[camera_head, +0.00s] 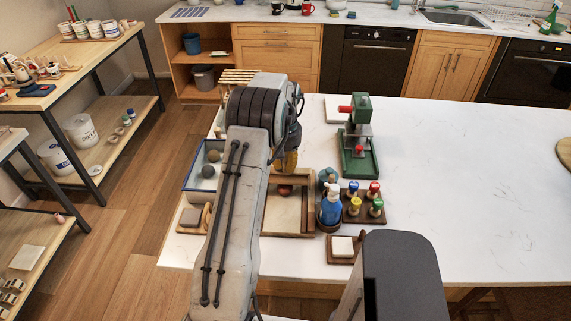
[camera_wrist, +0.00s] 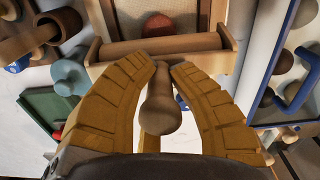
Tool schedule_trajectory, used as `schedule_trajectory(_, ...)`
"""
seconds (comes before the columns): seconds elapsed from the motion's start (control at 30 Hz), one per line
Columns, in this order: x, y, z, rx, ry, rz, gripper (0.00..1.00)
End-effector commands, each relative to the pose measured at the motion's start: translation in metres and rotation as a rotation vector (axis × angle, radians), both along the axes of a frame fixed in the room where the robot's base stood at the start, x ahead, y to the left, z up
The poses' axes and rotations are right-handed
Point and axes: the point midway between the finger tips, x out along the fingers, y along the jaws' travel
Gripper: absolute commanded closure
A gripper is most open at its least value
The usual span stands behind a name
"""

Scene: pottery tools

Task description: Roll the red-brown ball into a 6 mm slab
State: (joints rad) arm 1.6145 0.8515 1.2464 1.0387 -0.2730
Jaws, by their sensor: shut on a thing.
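The red-brown ball (camera_head: 285,190) sits on a pale board inside a wooden frame (camera_head: 308,215). In the wrist view the ball (camera_wrist: 157,25) shows just beyond a horizontal wooden roller (camera_wrist: 150,48), apparently uncut and rounded. My gripper (camera_head: 289,160) is low over the far side of the frame. In the wrist view my gripper (camera_wrist: 170,66) has its yellow fingers closed around a turned wooden handle (camera_wrist: 160,108) that points toward the camera. The handle appears to belong to the roller; their join is partly hidden. In the head view my arm hides the roller and the frame's left part.
A blue-rimmed tray (camera_head: 187,177) with balls lies left of the frame. A blue bottle (camera_head: 331,208) and a rack of coloured knobs (camera_head: 375,190) stand close right. A green press (camera_head: 361,150) stands behind them. The white counter (camera_head: 460,190) is clear farther right.

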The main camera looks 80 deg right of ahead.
Motion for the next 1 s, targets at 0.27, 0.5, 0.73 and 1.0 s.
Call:
schedule_trajectory(0.27, -0.001, 0.012, -0.006, 0.005, -0.001, 0.000, 1.00)
schedule_trajectory(0.5, -0.001, 0.012, -0.005, 0.006, -0.001, 0.000, 1.00)
schedule_trajectory(0.73, -0.001, 0.016, -0.006, 0.006, -0.001, 0.000, 1.00)
schedule_trajectory(1.0, -0.002, 0.028, -0.007, 0.006, -0.001, 0.000, 1.00)
